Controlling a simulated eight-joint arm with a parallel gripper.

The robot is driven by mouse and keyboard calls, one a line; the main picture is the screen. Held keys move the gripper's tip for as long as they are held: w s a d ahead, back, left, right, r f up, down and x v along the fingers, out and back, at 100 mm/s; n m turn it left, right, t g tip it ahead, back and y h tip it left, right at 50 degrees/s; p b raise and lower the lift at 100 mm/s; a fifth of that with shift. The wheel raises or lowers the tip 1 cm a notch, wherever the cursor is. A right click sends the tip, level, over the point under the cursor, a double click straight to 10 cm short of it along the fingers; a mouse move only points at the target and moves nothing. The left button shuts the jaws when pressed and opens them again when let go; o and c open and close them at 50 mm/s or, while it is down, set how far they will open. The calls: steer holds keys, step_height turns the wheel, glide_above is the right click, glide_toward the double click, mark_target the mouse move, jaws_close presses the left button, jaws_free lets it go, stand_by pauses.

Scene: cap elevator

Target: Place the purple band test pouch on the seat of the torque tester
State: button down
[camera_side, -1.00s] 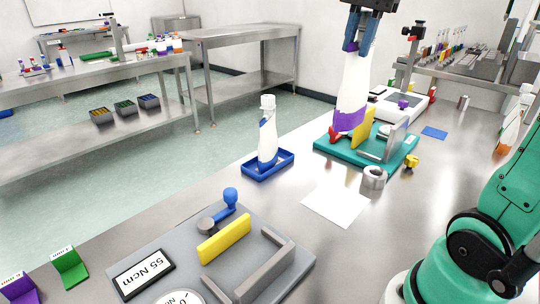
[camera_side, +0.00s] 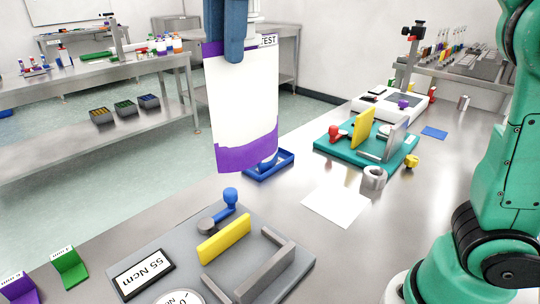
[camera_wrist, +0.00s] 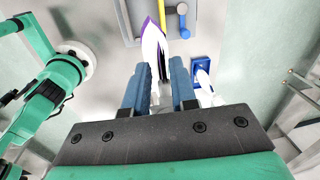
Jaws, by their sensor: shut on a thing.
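The purple band test pouch (camera_side: 243,105) is white with a purple lower band and hangs upright from my gripper (camera_side: 232,45), which is shut on its top. In the side view it is in the air above the bench. The torque tester (camera_side: 285,288) is the grey plate at the front with a yellow block, grey rails, a blue-knobbed lever and a "55 Ncm" display. Its seat, between the yellow block and the rail (camera_side: 272,270), looks empty. In the wrist view the pouch (camera_wrist: 153,40) extends from between my fingers (camera_wrist: 161,92) toward the grey plate.
A blue tray (camera_side: 284,166) with a white bottle stands behind the pouch, mostly hidden. A teal fixture (camera_side: 340,157), a white sheet (camera_side: 336,206) and a metal ring (camera_side: 373,178) lie to the right. Purple (camera_side: 18,287) and green (camera_side: 69,267) stands are at left.

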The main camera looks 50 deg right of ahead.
mark_target(224, 124)
steer(key=s+a+f, duration=0.1)
steer(key=a+f, duration=0.2)
steer(key=f, duration=1.6)
steer(key=shift+f, duration=0.4)
steer(key=c, duration=0.7)
jaws_free()
steer(key=shift+f, duration=0.15)
steer(key=r, duration=0.4)
steer(key=s+r, duration=0.1)
steer(key=r, duration=0.7)
steer(key=shift+s+r, duration=0.15)
steer(key=shift+s, duration=0.15)
